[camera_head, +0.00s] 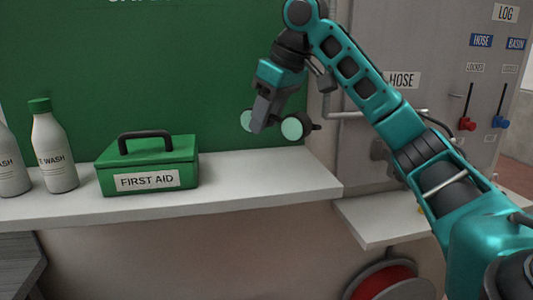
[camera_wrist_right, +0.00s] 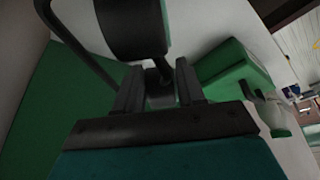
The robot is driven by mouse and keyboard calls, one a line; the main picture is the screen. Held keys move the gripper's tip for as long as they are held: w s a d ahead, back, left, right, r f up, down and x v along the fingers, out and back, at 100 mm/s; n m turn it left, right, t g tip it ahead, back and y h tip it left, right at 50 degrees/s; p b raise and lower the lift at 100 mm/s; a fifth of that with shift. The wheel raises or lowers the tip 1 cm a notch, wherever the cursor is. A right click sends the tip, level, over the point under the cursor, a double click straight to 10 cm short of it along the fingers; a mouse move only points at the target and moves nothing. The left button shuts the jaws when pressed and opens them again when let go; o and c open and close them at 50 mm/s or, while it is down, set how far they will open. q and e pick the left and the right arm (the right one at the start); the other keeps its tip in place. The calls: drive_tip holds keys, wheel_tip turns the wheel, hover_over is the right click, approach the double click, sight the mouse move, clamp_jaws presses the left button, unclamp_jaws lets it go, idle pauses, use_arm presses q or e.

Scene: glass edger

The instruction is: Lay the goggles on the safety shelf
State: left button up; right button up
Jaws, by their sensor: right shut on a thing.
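The goggles (camera_head: 292,128) have two round pale-green lenses and dark ends. My right gripper (camera_head: 262,117) is shut on them at the middle, between the lenses, and holds them above the right part of the white safety shelf (camera_head: 265,171). A gap shows between the goggles and the shelf top. In the right wrist view, the goggles (camera_wrist_right: 130,25) show as a large dark round part just beyond the jaws (camera_wrist_right: 160,88); the rest of them is cut off. My left gripper is not in view.
A green first aid box (camera_head: 150,163) with a dark handle stands on the shelf, left of the goggles. Eye wash bottles (camera_head: 53,150) stand further left. The shelf's right part is bare. A green back panel (camera_head: 200,70) rises behind. A hose reel (camera_head: 385,282) sits below right.

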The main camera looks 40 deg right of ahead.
sight(288, 112)
wheel_tip(288, 112, down, 8)
drive_tip(key=shift+r, duration=0.15)
idle(0.4)
drive_tip(key=o, duration=1.1)
drive_tip(key=shift+o, duration=0.2)
drive_tip(key=v, duration=1.2)
drive_tip(key=shift+d, duration=0.1)
